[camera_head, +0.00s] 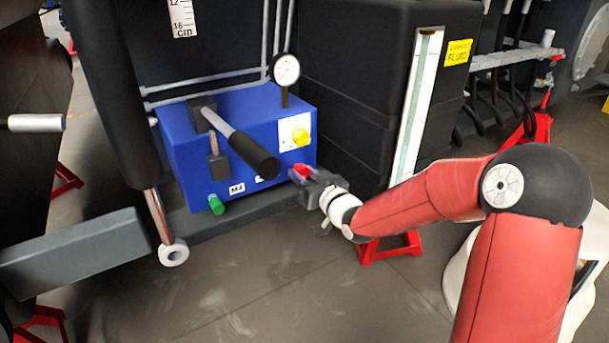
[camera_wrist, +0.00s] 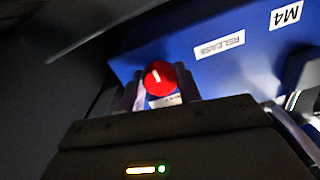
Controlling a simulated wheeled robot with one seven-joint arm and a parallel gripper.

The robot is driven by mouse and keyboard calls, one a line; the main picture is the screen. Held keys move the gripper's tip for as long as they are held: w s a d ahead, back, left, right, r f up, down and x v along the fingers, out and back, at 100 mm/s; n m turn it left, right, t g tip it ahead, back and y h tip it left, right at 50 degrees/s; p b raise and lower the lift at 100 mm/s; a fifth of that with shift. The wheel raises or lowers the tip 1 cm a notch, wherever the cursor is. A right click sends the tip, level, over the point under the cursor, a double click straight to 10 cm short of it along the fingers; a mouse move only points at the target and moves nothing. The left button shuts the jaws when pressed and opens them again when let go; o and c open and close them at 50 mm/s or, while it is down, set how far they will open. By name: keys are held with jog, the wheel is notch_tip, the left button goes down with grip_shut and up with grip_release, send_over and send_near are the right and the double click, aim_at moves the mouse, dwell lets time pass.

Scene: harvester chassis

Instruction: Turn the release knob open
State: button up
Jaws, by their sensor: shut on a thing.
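The red release knob (camera_wrist: 161,79) is round with a white pointer line. It sits on the front of the blue box (camera_head: 185,145), low at the box's right end. In the wrist view the pointer line is close to upright, tilted slightly. My gripper (camera_wrist: 160,73) has one finger on each side of the knob and is shut on it. A RELEASE label (camera_wrist: 220,46) is on the blue face beside the knob.
A black-handled lever (camera_head: 240,143) juts from the box, left of my gripper. A yellow knob (camera_head: 300,136) is above, and a green knob (camera_head: 216,204) is lower left. A gauge (camera_head: 285,70) stands on top. A dark tank (camera_head: 350,80) stands close on the right. The floor in front is clear.

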jog(key=shift+f, duration=0.15)
jog(key=o, duration=1)
jog(key=p+v, duration=0.1)
jog(key=v, duration=0.7)
